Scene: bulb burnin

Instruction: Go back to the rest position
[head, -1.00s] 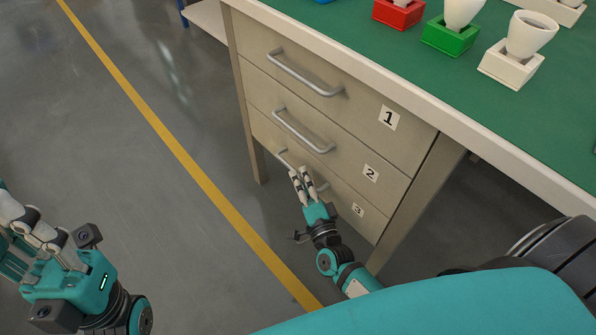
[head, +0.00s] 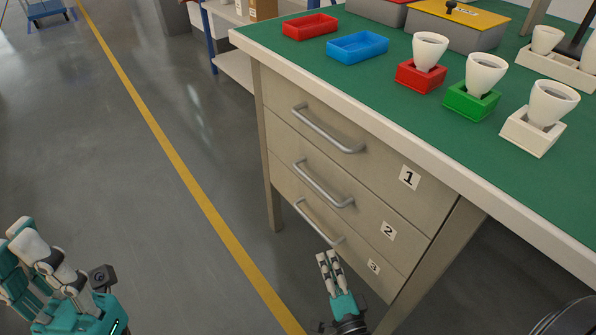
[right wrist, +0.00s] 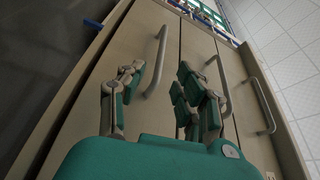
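My right gripper (head: 328,256) is low in front of the drawer cabinet, near the handle of drawer 3 (head: 319,221). In the right wrist view its fingers (right wrist: 160,82) stand apart with nothing between them, in front of the drawer fronts and handles. I cannot tell the exact gap to the handle. My left gripper (head: 38,250) is at the lower left over the floor, partly cut off; nothing is seen in it, and its opening is unclear. The drawers numbered 1 (head: 375,176), 2 (head: 350,218) and 3 (head: 372,266) look shut.
The green bench top (head: 400,135) carries red (head: 309,26) and blue (head: 358,47) trays. White cup-shaped pieces stand in red (head: 420,77), green (head: 471,101) and white (head: 532,132) holders near its edge. Grey floor (head: 120,190) with a yellow line (head: 185,180) is clear to the left.

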